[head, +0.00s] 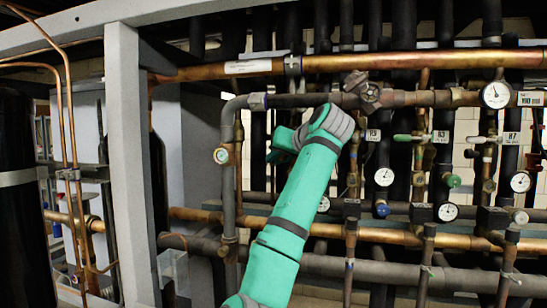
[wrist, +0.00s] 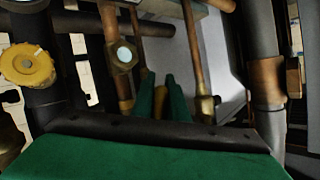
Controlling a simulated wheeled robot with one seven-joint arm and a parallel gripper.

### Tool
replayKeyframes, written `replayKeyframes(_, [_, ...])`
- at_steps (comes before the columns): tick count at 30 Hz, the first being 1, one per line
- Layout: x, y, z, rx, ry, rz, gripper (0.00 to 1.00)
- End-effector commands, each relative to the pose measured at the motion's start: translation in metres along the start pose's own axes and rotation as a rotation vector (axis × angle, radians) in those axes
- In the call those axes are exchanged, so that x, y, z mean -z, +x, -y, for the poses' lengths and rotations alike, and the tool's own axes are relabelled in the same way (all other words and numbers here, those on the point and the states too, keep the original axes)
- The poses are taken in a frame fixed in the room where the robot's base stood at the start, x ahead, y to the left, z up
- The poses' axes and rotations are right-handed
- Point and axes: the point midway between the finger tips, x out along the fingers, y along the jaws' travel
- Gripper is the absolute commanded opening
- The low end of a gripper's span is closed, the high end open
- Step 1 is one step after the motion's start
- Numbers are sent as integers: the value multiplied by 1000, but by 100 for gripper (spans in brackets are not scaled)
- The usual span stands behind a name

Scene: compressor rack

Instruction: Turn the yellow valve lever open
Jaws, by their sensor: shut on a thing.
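My gripper (wrist: 163,85) shows in the wrist view as two narrow green fingers, close together, pointing away from the camera. A thin yellow piece, which looks like the yellow valve lever (wrist: 160,103), is between them, and the gripper is shut on it. Most of the lever is hidden by the fingers, and its angle cannot be told. In the head view my gripper (head: 281,146) is at the end of my teal arm, just under the upper dark pipe. The lever cannot be made out there.
A round yellow knob (wrist: 28,66) is at the left of the wrist view. A brass fitting (wrist: 123,56) stands close to the fingers. In the head view, pressure gauges (head: 496,94) and valves crowd the right. A grey post (head: 130,160) stands at the left.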

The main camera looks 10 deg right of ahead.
Motion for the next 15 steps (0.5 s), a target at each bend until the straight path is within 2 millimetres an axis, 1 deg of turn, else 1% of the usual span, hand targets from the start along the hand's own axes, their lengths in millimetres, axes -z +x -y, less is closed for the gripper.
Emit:
replayKeyframes(1, [0,0,-2,-7,-6,3,0])
replayKeyframes(14, [0,1,-1,-10,-14,8,0])
replayKeyframes(15, [0,1,-1,-10,-14,8,20])
